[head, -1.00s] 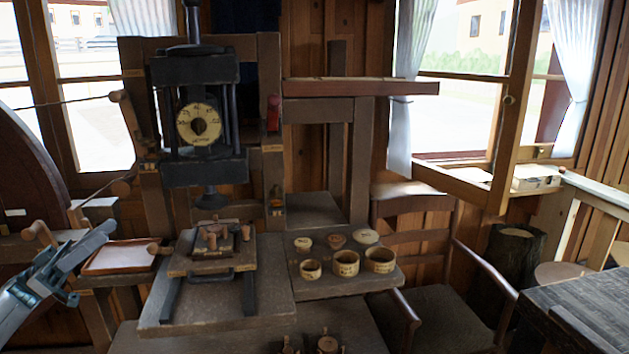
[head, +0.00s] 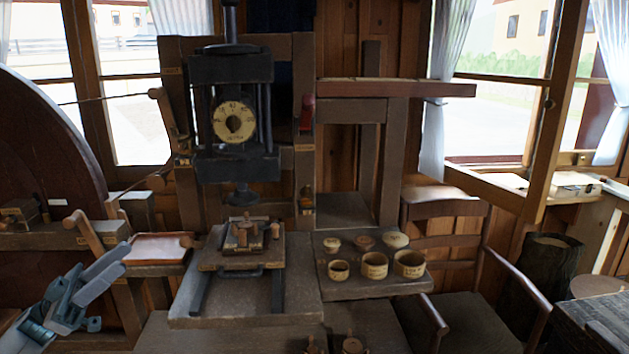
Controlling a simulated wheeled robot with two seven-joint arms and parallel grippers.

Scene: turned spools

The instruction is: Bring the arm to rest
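My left gripper (head: 122,258) is in the lower left of the head view, its arm coming in from the left edge. Its two grey fingers point up and right and lie close together in this view. I cannot tell if there is a gap between them, and I see nothing held. My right gripper is not in view.
A dark press (head: 233,165) with a round dial stands on the bench (head: 250,308). Several small labelled cups (head: 374,266) and spools stand on a side shelf (head: 345,290). A chair (head: 455,315) is at right, a large dark wheel (head: 45,165) at left.

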